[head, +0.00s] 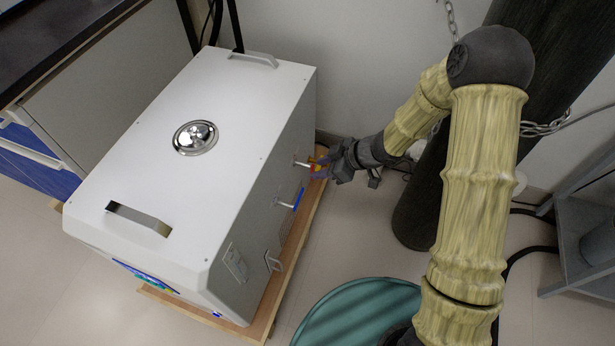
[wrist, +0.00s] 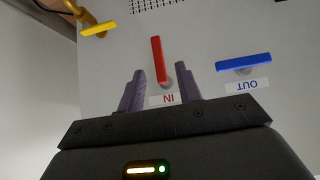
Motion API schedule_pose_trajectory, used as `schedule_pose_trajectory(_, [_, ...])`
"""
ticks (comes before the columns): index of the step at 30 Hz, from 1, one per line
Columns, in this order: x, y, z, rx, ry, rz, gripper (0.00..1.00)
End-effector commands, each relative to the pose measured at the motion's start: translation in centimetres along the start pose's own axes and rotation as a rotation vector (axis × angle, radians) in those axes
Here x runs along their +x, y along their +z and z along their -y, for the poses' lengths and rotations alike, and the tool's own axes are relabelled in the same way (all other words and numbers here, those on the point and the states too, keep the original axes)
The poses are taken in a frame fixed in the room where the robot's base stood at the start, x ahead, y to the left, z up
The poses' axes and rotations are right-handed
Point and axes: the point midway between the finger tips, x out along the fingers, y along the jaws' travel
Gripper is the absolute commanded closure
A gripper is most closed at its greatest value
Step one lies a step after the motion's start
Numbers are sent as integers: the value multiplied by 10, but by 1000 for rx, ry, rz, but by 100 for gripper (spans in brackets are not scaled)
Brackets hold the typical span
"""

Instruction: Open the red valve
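The red valve (wrist: 158,58) is a bar handle on the white machine's side panel, above a label reading "IN". In the wrist view its bar runs up and down the picture. My gripper (wrist: 160,73) is open, with one finger on each side of the lower part of the red bar and gaps showing on both sides. In the head view my gripper (head: 326,168) is at the machine's right side, and the red handle is small and partly hidden there. The white machine (head: 210,120) stands on a wooden base.
A blue valve handle (wrist: 243,62), marked "OUT", lies crosswise close to my right finger in the wrist view; it also shows in the head view (head: 298,199). A yellow handle (wrist: 98,30) is at upper left. A dark cylinder (head: 418,205) with a chain stands behind my arm.

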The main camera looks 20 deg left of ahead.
Motion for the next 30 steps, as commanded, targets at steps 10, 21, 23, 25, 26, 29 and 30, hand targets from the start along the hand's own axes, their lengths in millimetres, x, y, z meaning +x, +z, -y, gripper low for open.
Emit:
schedule_pose_trajectory(10, [55,2,0,0,-1,0,65])
schedule_pose_trajectory(21, [62,0,0,0,0,0,65])
schedule_pose_trajectory(23, [62,0,0,0,0,0,69])
schedule_pose_trajectory(25, [62,0,0,0,0,0,83])
schedule_pose_trajectory(26, [62,0,0,0,0,0,89])
schedule_pose_trajectory(29, [62,0,0,0,0,0,100])
schedule_pose_trajectory(30, [62,0,0,0,0,0,100])
